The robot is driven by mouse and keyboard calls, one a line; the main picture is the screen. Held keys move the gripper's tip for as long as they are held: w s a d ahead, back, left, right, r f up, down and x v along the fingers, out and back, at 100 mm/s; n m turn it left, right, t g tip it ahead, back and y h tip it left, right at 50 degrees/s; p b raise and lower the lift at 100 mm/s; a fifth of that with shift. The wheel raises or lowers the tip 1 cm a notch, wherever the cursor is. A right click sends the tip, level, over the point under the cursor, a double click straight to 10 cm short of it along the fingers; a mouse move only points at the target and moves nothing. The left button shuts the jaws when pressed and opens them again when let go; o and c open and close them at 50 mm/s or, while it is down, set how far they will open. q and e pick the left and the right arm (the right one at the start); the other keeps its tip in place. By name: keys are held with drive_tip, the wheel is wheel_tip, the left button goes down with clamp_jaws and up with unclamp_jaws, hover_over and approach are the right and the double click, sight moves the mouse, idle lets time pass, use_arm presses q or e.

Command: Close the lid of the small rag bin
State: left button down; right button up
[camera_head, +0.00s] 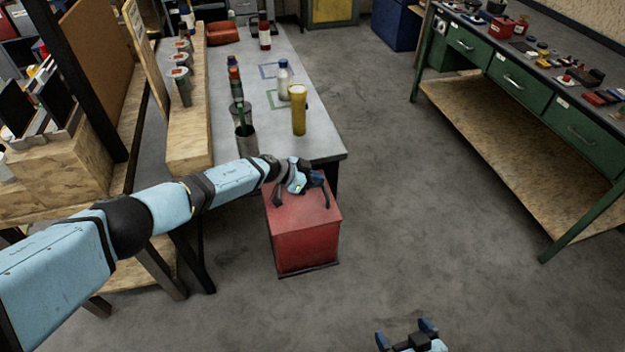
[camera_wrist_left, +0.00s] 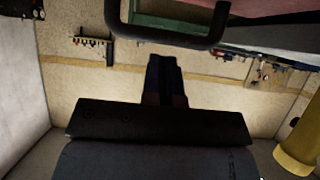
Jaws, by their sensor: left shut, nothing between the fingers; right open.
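The small rag bin (camera_head: 305,240) is a red box on the floor by the near end of the grey bench. Its red top looks flat and level, and my left arm covers its back edge. My left gripper (camera_head: 318,179) is over the back part of this top; I cannot tell whether it touches. In the left wrist view its dark fingers (camera_wrist_left: 165,80) are together and empty. A dark curved bar (camera_wrist_left: 165,33) crosses above them; I cannot tell what it belongs to. My right gripper (camera_head: 406,330) is open and empty at the bottom, right of the bin.
A green workbench (camera_head: 510,85) stands at the right. The floor between is clear.

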use_arm(q)
drive_tip(key=shift+w+d+f+y, duration=0.1)
drive_tip(key=shift+d+f+y, duration=0.15)
drive_tip(key=shift+f, duration=0.3)
use_arm(e)
drive_tip(key=shift+r, duration=0.45)
use_arm(q)
drive_tip(key=shift+f, duration=0.1)
